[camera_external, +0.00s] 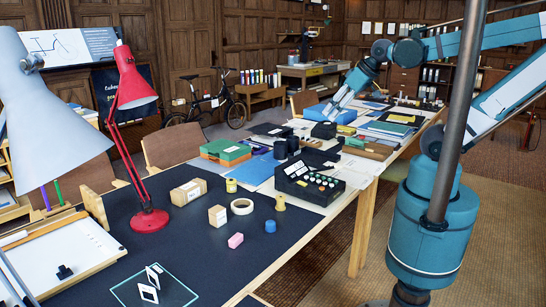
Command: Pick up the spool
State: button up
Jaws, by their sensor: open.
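A small yellow spool-like piece (280,202) stands on the dark mat, right of the white tape roll (242,206). A second small yellow piece (231,185) stands behind the tape roll. Both are too small to tell which is the spool. My gripper (332,112) is open, hanging over the far part of the long table, well behind and to the right of both yellow pieces. Its fingertips are small in this view, and I see nothing held between them.
A red lamp (150,220) stands left. Boxes and papers crowd the table below my gripper.

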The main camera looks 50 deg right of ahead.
jog(key=w+a+n, duration=0.1)
jog(key=n+g+b, duration=0.4)
jog(key=n+g, duration=0.3)
jog(key=n, duration=1.1)
send_over(281, 197)
jog(key=f, duration=2.6)
jog(key=shift+d+f, duration=0.2)
jog(key=shift+d, duration=0.05)
jog(key=shift+a+f, duration=0.2)
jog(key=shift+f, duration=0.05)
jog(key=shift+f, duration=0.1)
jog(key=shift+f+b, duration=0.3)
jog(key=shift+f, duration=0.9)
jog(key=shift+f, duration=0.15)
